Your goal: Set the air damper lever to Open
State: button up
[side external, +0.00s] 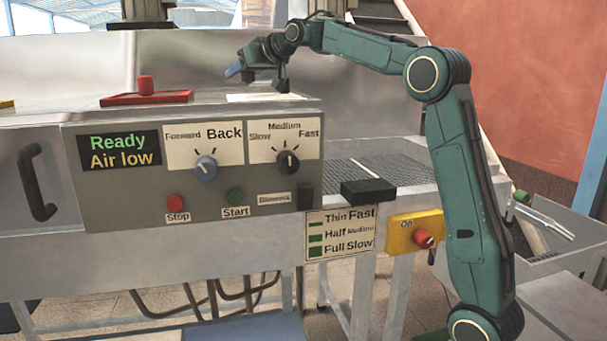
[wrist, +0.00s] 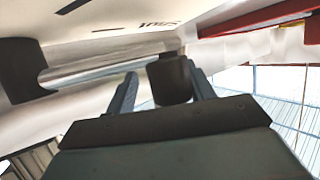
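The lever shows in the wrist view as a pale metal bar (wrist: 95,70) running from a dark hub (wrist: 18,72) at left to a dark round knob (wrist: 170,80). My gripper (wrist: 163,88) is open, with its two blue-grey fingers on either side of the knob in that picture. The right finger looks close to the knob; a gap shows at the left one. I cannot tell whether either touches. In the side external view my gripper (side external: 234,72) is above the machine top, by the white label plate (side external: 262,98). The lever is hard to make out there. The label's lettering is unreadable.
A red plate (side external: 120,99) with a red knob (side external: 146,85) sits on the machine top, left of my gripper. A steel wall rises behind the label plate.

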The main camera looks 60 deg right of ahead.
aim_at(249, 75)
jog(key=v, duration=1.4)
jog(key=s+a+f+n+g+y, duration=0.1)
jog(key=s+a+f+g, duration=0.3)
jog(key=s+a+f, duration=1)
notch_tip(249, 75, down, 4)
jog(key=shift+s+a+f+g+y, duration=0.15)
jog(key=shift+s+g+y, duration=0.3)
jog(key=shift+s, duration=0.75)
jog(key=w+d+r+n+t, duration=0.1)
jog(key=w+d+r+t, duration=0.1)
jog(key=w+d+r, duration=0.3)
jog(key=w+d+r+t+y, duration=0.1)
jog(key=w+d+r+t, duration=0.2)
jog(key=d+r, duration=0.6)
notch_tip(249, 75, up, 4)
jog(key=w, duration=0.2)
jog(key=shift+w+d+n, duration=0.35)
jog(key=shift+d+n, duration=0.05)
jog(key=shift+w+r+y, duration=0.1)
jog(key=shift+y, duration=0.15)
jog(key=x, duration=1.3)
jog(key=shift+w, duration=0.3)
